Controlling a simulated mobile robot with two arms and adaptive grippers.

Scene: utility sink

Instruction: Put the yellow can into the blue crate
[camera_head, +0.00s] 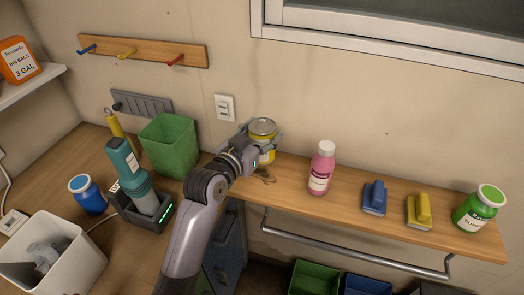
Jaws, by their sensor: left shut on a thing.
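The yellow can (267,157) has a silver lid and stands upright at the left end of the narrow wooden shelf, near the wall. My left gripper (262,140) is shut on it, with fingers on either side; whether the can touches the shelf is hard to tell. The blue crate (366,285) sits low at the bottom edge of the picture, below the shelf and bar, only partly in view. My right gripper is not in view.
A green crate (315,279) stands left of the blue one. A metal bar (350,252) runs above both. The shelf holds a pink bottle (321,168), a blue brush (374,197), a yellow brush (419,211) and a green jar (480,209). A green bin (169,147) stands left.

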